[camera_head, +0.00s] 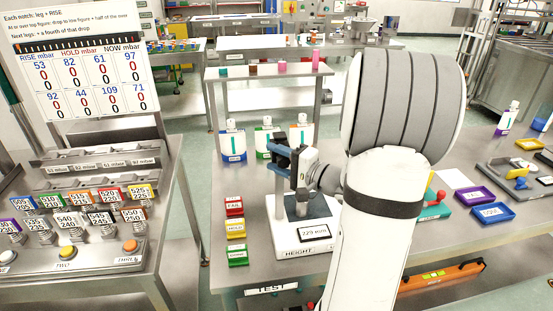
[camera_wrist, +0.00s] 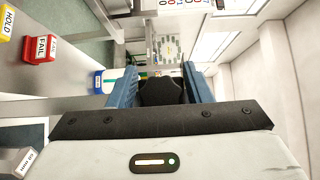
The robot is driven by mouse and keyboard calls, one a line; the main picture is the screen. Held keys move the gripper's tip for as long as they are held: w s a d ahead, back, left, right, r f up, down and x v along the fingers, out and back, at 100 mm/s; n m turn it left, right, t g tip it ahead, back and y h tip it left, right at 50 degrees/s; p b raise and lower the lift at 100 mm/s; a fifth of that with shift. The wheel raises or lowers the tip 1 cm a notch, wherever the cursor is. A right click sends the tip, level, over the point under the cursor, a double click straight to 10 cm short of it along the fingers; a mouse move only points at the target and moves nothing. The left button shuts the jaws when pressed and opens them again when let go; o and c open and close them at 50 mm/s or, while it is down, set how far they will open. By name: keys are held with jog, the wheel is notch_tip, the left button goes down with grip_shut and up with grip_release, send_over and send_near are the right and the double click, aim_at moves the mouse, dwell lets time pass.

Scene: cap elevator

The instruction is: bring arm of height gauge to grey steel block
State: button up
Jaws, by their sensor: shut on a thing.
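The height gauge stands on the bench in the head view, with a white base (camera_head: 290,243) labelled HEIGHT and a small display (camera_head: 313,233) reading 229 mm. A blue-grey upright rises from the base, partly hidden by my gripper. My gripper (camera_head: 281,153) is level with the upper part of the gauge. In the wrist view its blue fingers (camera_wrist: 160,88) are on both sides of a black part (camera_wrist: 162,93), which looks like the gauge's arm. I cannot make out the grey steel block for sure; my arm and gripper cover part of the gauge.
Red, yellow and green trays, including the red FAIL tray (camera_head: 234,206), lie left of the gauge. Several bottles (camera_head: 233,141) stand behind it. Purple and blue trays (camera_head: 492,212) lie to the right. A panel with springs and buttons (camera_head: 75,225) stands on the left.

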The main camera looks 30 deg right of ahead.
notch_tip(320, 180, down, 17)
jog(key=b, duration=2)
jog(key=shift+r, duration=0.15)
jog(key=o, duration=0.6)
jog(key=shift+c, duration=0.2)
send_over(299, 236)
